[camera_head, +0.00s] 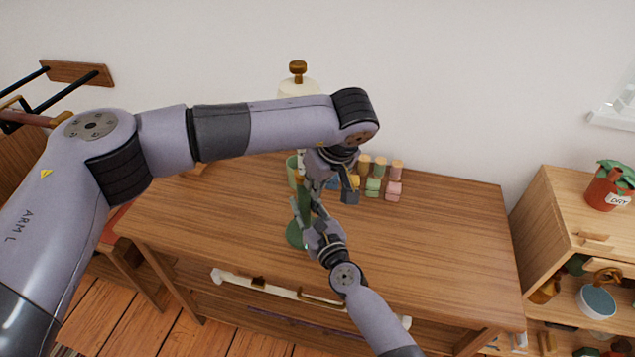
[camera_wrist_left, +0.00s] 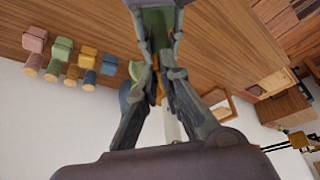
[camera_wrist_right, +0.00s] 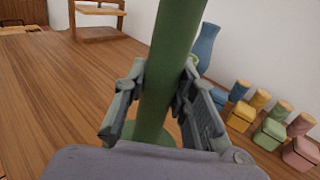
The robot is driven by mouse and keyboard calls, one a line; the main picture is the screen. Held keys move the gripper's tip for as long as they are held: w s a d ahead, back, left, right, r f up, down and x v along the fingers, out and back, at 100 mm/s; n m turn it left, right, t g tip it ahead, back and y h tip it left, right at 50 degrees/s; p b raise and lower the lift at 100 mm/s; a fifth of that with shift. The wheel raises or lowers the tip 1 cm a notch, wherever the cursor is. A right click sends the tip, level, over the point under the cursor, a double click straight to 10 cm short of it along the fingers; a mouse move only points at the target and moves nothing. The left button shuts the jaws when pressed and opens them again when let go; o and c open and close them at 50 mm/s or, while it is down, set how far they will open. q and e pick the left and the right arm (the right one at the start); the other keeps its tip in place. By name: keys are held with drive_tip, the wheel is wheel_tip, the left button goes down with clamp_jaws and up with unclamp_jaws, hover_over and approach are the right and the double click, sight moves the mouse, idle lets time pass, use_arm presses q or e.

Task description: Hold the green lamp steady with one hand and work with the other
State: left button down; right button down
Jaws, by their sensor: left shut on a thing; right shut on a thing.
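The green lamp stands on the wooden dresser in the head view, with a round green base (camera_head: 296,236), a green stem (camera_wrist_right: 172,50), and a cream shade (camera_head: 298,88) topped by a brown knob (camera_head: 297,68). My right gripper (camera_head: 306,216) is shut on the green stem, with a finger on each side in the right wrist view. My left gripper (camera_head: 311,188) comes down from above, just over the right one. It is shut on the lamp's upper stem, where a brown part (camera_wrist_left: 158,92) shows between its fingers. My left arm hides the middle of the lamp.
The dresser top (camera_head: 440,230) is clear at right. A shelf unit with a potted plant (camera_head: 608,190) stands farther right.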

use_arm(q)
drive_tip(key=shift+d, duration=0.1)
use_arm(e)
drive_tip(key=shift+r, duration=0.1)
idle(0.4)
use_arm(q)
drive_tip(key=shift+w+d+n+g+y, duration=0.35)
drive_tip(key=shift+w+d+n, duration=0.1)
drive_tip(key=shift+n, duration=0.8)
drive_tip(key=shift+w+d+n+g+y, duration=0.3)
drive_tip(key=shift+w+n, duration=0.2)
drive_tip(key=shift+n, duration=0.7)
drive_tip(key=shift+w+d+n+g+y, duration=0.35)
drive_tip(key=shift+w+d+n, duration=0.1)
drive_tip(key=shift+n, duration=0.8)
use_arm(e)
drive_tip(key=shift+a, duration=0.1)
use_arm(q)
drive_tip(key=c, duration=1.8)
unclamp_jaws()
drive_tip(key=shift+a, duration=0.1)
drive_tip(key=shift+o, duration=0.2)
drive_tip(key=shift+r, duration=0.15)
